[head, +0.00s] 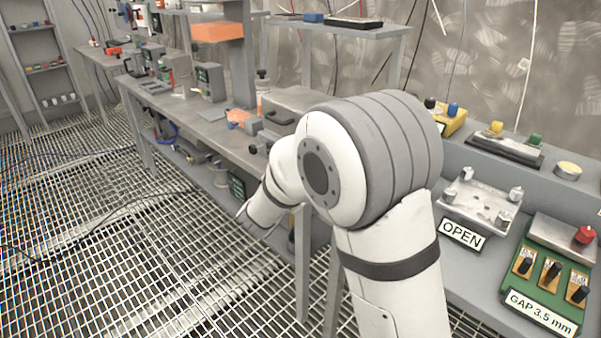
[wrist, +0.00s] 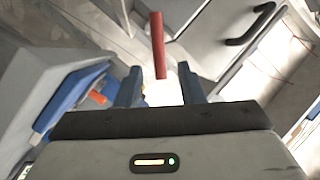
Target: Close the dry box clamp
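In the wrist view my gripper (wrist: 159,70) is open, its two dark blue-grey fingers apart. A red bar (wrist: 157,38), possibly the clamp's lever, shows ahead of the fingers, its lower end in line with the gap. I cannot tell whether it lies between the fingers in depth. Nothing appears gripped. A grey box with a black handle (wrist: 220,38) fills the upper right and may be the dry box. In the head view a grey case (head: 305,103) with a black handle is on the bench, partly hidden by my arm, which also hides the red bar.
A long bench (head: 190,115) carries tools and small devices. At the right, a grey counter holds a metal plate (head: 482,203) with an OPEN label (head: 462,234) and a green gauge block (head: 550,262) labelled GAP 3.5 mm. The grated floor (head: 110,235) at the left is mostly clear, with loose cables.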

